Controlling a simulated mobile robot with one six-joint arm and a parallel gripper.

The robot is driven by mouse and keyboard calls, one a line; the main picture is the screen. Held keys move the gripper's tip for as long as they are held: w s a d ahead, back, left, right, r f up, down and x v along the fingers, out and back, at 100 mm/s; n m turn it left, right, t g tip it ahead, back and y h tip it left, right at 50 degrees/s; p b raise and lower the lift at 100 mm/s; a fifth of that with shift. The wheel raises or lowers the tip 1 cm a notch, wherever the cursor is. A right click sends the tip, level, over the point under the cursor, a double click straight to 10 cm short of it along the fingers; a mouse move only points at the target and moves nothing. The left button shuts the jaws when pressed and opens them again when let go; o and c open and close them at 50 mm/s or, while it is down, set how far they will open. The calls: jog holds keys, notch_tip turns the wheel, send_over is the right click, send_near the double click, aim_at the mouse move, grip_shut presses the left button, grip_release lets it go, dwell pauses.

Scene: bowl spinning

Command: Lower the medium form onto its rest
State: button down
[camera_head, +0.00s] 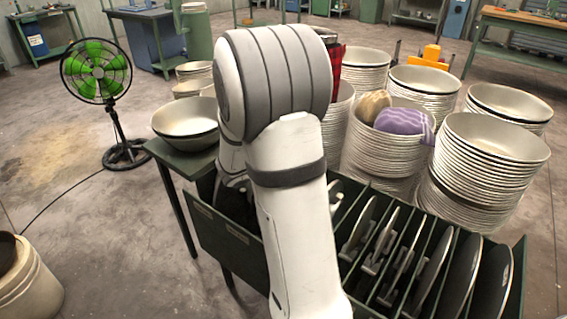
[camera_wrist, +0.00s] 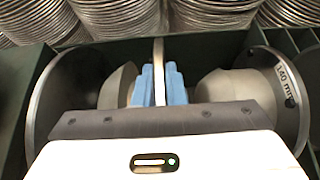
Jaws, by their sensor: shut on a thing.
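My gripper (camera_wrist: 160,88) shows in the wrist view with blue finger pads, shut on a thin, pale upright piece (camera_wrist: 158,72). I take this piece to be the medium form, seen nearly edge-on; its lower part is hidden by my gripper. A large grey disc with a rounded hub (camera_wrist: 115,88) stands to its left, and a disc labelled "140 mm" (camera_wrist: 289,85) with a pale hub stands to its right. In the head view, my arm hides the gripper and the held form. Whether the form touches its rest cannot be seen.
The dark green rack (camera_head: 228,240) holds several upright discs (camera_head: 432,270) in narrow slots, with divider walls between them. Tall stacks of metal bowls (camera_head: 485,165) stand behind it. A wide bowl (camera_head: 186,120) sits left of my arm. A green fan (camera_head: 96,72) stands at left on open floor.

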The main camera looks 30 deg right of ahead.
jog(key=shift+f+b, duration=0.5)
jog(key=c, duration=1.4)
grip_release()
jog(key=shift+f, duration=0.1)
jog(key=p+v, duration=0.1)
jog(key=v, duration=0.7)
jog(key=s+a+r+m+g+y+p, duration=0.1)
jog(key=s+a+r+m+y+p, duration=1)
jog(key=m, duration=1)
jog(key=s+a+r+p, duration=0.1)
jog(key=s+a+r, duration=0.3)
jog(key=s+a, duration=0.2)
jog(key=shift+s+a+m+y, duration=0.3)
jog(key=shift+s+a+m, duration=0.05)
jog(key=shift+s+m, duration=0.05)
